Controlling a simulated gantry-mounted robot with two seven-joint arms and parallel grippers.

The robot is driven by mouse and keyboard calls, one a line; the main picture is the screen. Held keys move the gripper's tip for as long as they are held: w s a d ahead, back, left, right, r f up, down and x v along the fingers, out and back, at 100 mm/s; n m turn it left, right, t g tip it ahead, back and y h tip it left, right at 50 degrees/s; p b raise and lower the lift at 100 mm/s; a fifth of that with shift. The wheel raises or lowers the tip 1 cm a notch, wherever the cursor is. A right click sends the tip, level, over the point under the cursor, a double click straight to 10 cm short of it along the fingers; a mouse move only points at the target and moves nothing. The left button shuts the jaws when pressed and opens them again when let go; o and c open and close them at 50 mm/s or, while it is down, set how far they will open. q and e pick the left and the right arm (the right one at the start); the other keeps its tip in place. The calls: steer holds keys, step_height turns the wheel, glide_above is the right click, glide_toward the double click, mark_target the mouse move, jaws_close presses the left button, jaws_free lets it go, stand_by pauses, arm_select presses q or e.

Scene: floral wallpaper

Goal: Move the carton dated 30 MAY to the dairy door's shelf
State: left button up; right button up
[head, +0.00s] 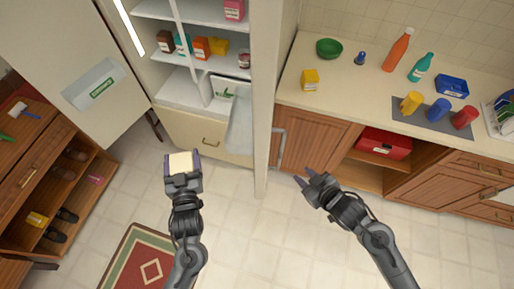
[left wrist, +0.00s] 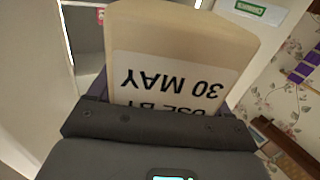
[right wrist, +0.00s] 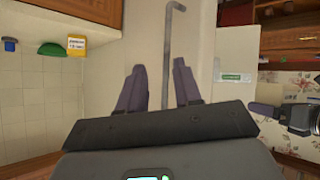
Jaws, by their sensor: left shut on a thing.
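A cream carton (head: 181,163) is held upright in my left gripper (head: 182,160). In the left wrist view the carton (left wrist: 185,40) shows a white label reading USE BY 30 MAY, upside down. My left gripper is shut on it, in front of the open fridge and above the floor. The left open door (head: 45,50) carries a shelf bin (head: 95,85) with a green label too small to read surely. A second green-labelled bin (head: 222,88) is at the right side of the fridge. My right gripper (head: 307,180) is open and empty, near the lower cabinet; its fingers (right wrist: 160,88) stand apart.
Fridge shelves (head: 195,60) hold several small cartons and jars. The counter (head: 350,85) at right holds a green bowl (head: 328,47), a yellow box (head: 310,79), bottles and mugs. A shoe rack (head: 60,190) stands at left. The floor between is clear except a red rug (head: 140,262).

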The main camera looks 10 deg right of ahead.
steer(key=w+f+n+y+b, duration=0.2)
steer(key=w+n+y+b, duration=0.2)
steer(key=w+y, duration=0.2)
steer(key=n+g+y+b, duration=0.2)
steer(key=y+b, duration=0.2)
steer(key=y, duration=0.3)
glide_toward(282, 146)
arm_select(q)
steer(key=w+d+r+h, duration=0.1)
steer(key=w+d+r, duration=0.2)
steer(key=d, duration=0.4)
steer(key=w+d+r+m+h, duration=0.1)
steer(key=w+d+r, duration=0.2)
steer(key=w+d, duration=0.3)
steer(key=shift+w+d+m, duration=0.25)
steer(key=shift+d+m, duration=0.05)
steer(key=shift+d, duration=0.6)
arm_select(e)
steer(key=x, duration=0.6)
steer(key=f+x, duration=0.1)
steer(key=x, duration=0.3)
steer(key=shift+w+d+f, duration=0.1)
steer(key=shift+w+d, duration=0.05)
steer(key=shift+w, duration=0.1)
jaws_close()
